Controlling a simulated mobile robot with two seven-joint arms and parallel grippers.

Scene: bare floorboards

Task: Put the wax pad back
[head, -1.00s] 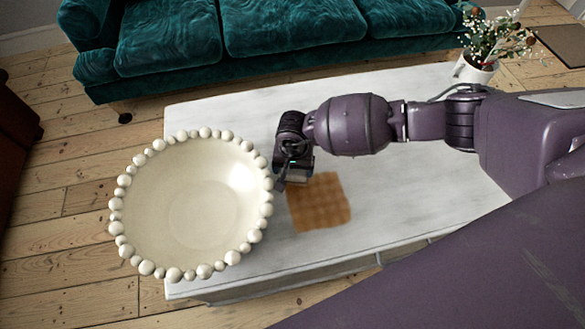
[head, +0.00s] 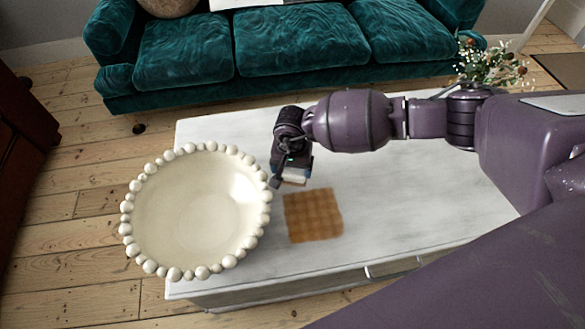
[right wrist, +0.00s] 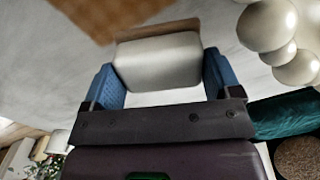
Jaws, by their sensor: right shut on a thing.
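My right gripper (head: 295,170) is shut on a small pale block (right wrist: 158,62), which also shows in the head view (head: 294,181). The block is whitish grey with a brown edge at its far end, held between blue finger pads; I take it to be the wax pad. The gripper is over the white table, just right of the beaded bowl's rim and behind a brown square mat (head: 313,215) with a grid pattern. The mat also shows in the right wrist view (right wrist: 110,14). The block appears clear of the mat. My left gripper is not in view.
A large cream bowl (head: 190,215) with a beaded rim stands on the left of the white table (head: 400,205). A plant in a white pot (head: 490,68) is beyond my right arm. A teal sofa (head: 290,45) stands behind. The tabletop right of the mat is clear.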

